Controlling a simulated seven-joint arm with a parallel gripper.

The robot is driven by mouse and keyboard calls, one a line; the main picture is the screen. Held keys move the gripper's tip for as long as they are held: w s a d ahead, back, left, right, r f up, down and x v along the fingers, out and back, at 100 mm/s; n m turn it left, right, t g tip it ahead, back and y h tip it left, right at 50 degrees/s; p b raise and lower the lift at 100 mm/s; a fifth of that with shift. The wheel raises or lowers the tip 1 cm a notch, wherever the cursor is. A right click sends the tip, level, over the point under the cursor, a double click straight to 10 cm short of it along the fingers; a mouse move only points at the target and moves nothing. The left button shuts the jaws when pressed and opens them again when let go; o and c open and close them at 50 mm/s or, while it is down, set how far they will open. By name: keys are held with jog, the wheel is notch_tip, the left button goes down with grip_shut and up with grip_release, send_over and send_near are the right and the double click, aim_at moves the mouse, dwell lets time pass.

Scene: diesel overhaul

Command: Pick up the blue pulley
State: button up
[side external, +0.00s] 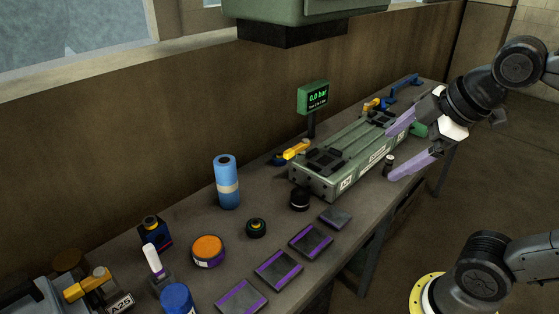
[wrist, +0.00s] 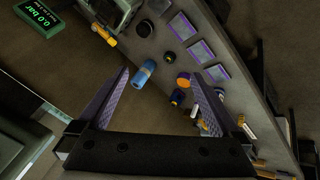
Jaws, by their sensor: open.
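No thing in view is clearly a blue pulley. The blue things are an upright light-blue cylinder with a pale band (side external: 227,178), also in the wrist view (wrist: 143,76), and a darker blue round container (side external: 177,298) at the bottom edge of the side view. A small black round part with a yellowish centre (side external: 256,227) lies on the bench near the cylinder. My gripper (side external: 390,156) is open and empty, with purple fingers apart, beside the right end of the green block. In the wrist view my gripper (wrist: 160,73) shows its fingers spread above the bench.
The green block (side external: 350,160) stands on the bench (side external: 190,215) with a pressure display (side external: 313,98) behind it. Dark purple-striped plates (side external: 278,269) line the front edge. An orange-lidded tin (side external: 208,251) and a black round part (side external: 299,199) stand nearby. A green housing hangs above.

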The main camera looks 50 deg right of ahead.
jog(key=w+d+r+n+h, duration=0.1)
jog(key=w+d+r+n, duration=0.2)
jog(key=w, duration=0.4)
jog(key=w+r+n, duration=0.3)
jog(key=w+n, duration=0.2)
jog(key=w, duration=0.2)
jog(key=w+d+r+n+h, duration=0.1)
jog(key=w+d+r+n, duration=0.15)
jog(key=w, duration=0.45)
jog(key=n+g+h, duration=0.1)
jog(key=n+g, duration=0.3)
jog(key=n, duration=0.3)
send_over(279, 154)
jog(key=s+a, duration=0.1)
jog(key=a, duration=0.1)
jog(key=shift+m, duration=0.25)
jog(key=f, duration=3.5)
jog(key=shift+s+f, duration=0.1)
jog(key=shift+s, duration=0.1)
jog(key=shift+d+x, duration=0.1)
jog(key=shift+x, duration=1.4)
jog(key=shift+d+x, duration=0.15)
jog(key=shift+x, duration=1.3)
jog(key=shift+c, duration=0.2)
